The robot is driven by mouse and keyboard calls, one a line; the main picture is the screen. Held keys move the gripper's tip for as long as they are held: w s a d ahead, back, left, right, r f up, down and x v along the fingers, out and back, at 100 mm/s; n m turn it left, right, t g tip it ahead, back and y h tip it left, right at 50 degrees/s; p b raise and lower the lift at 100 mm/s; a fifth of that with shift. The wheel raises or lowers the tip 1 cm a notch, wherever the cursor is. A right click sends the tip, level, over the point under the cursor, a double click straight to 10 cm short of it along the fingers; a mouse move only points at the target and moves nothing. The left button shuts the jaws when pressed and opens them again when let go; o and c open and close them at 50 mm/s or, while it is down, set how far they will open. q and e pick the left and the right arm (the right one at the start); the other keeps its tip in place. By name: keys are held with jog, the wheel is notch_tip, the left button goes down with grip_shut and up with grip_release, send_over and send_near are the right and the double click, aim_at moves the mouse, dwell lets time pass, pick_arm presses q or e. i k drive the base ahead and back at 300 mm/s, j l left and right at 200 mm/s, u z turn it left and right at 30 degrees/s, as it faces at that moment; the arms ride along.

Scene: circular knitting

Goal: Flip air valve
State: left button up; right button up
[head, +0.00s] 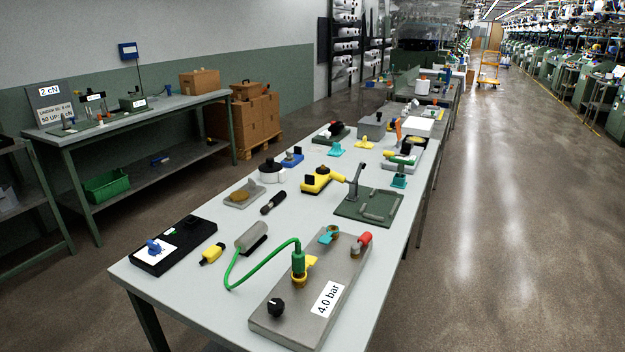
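A grey panel (270,318) with a "4.0 bar" label (327,298) lies at the front right of the near table. On it are a black knob (275,306), a green connector (298,262) on a yellow fitting, a teal-handled fitting (328,235) and a red-ended fitting (361,242). No part is marked as the air valve, so I cannot tell which one it is. A green hose (245,257) arches from the connector down to the left onto the table. Neither of my grippers is in the head view.
The table (190,290) also holds a grey cylinder (252,236), a yellow tool (212,254), a black tray (172,246) and a green plate (350,208). A second bench (150,117) stands at the left.

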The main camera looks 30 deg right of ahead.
aim_at(366, 236)
jog(key=i+z, duration=0.25)
jog(key=z, duration=0.25)
jog(key=i+j+z, duration=0.2)
jog(key=z, duration=0.3)
jog(key=i+j+z, duration=0.2)
jog(key=z, duration=0.25)
jog(key=i+j+z, duration=0.15)
jog(key=j+z, duration=0.15)
jog(key=z, duration=0.2)
jog(key=k+u, duration=0.4)
jog(key=u, duration=0.15)
